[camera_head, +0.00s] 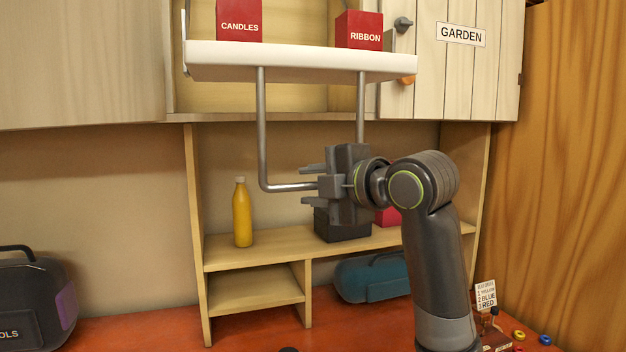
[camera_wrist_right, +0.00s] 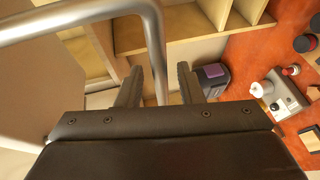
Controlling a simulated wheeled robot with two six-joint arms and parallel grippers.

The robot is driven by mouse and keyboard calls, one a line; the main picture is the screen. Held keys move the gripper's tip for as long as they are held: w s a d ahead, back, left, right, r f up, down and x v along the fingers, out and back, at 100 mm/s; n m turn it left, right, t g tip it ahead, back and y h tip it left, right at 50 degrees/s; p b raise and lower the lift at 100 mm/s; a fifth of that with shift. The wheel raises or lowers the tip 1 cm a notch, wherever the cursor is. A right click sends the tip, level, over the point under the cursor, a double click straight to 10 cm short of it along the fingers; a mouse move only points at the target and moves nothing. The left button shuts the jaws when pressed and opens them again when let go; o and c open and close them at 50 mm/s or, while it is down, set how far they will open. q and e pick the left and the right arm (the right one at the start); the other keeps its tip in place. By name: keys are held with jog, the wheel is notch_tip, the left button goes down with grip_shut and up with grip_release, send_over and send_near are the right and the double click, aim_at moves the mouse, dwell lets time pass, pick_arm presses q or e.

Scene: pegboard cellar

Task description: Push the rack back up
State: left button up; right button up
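The rack (camera_head: 300,58) is a white shelf hanging lowered in front of the open middle cabinet. A grey U-shaped handle bar (camera_head: 262,130) hangs below it, and the bar also shows in the right wrist view (camera_wrist_right: 155,35). My right gripper (camera_head: 304,185) is at the bar's lower run, its fingers pointing left. In the wrist view its fingers are apart, with the bar between them and a gap on each side. My gripper hides part of the lower run and the right lower corner. My left gripper is not in view.
The rack carries a red CANDLES box (camera_head: 239,20) and a red RIBBON box (camera_head: 359,30). The GARDEN door (camera_head: 460,70) is at right. Below stand a yellow bottle (camera_head: 242,212) and a dark box (camera_head: 342,228) on a wooden shelf (camera_head: 270,245).

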jog(key=shift+w, duration=0.1)
jog(key=shift+c, duration=0.3)
grip_shut()
jog(key=shift+a, duration=0.1)
